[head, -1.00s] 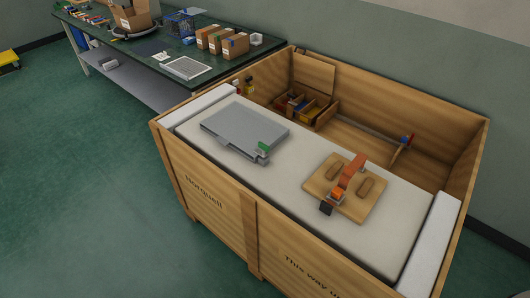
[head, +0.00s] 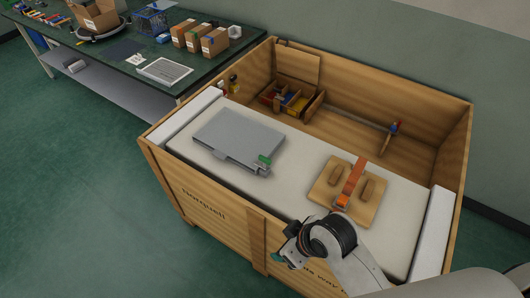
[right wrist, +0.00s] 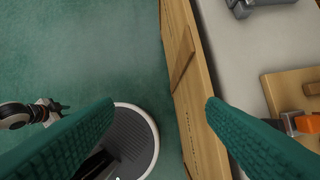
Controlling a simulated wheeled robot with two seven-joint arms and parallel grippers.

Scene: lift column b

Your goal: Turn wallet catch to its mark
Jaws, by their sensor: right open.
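A flat grey wallet (head: 238,138) lies on the white padding inside the wooden crate. A small green-topped catch (head: 264,161) sits at its front right corner; its mark is too small to make out. A grey corner of the wallet (right wrist: 262,3) shows at the top of the right wrist view. My right gripper (head: 284,258) is outside the crate's front wall, in front of the wallet and apart from it. In the right wrist view its two teal fingers (right wrist: 158,108) are spread with nothing between them. My left gripper is not in view.
A wooden board (head: 365,210) with an orange strap (head: 354,180) lies right of the wallet. The crate's front wall (head: 215,210) stands beside my right gripper. A divided wooden box (head: 308,108) is at the crate's back. A workbench (head: 100,50) stands behind left.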

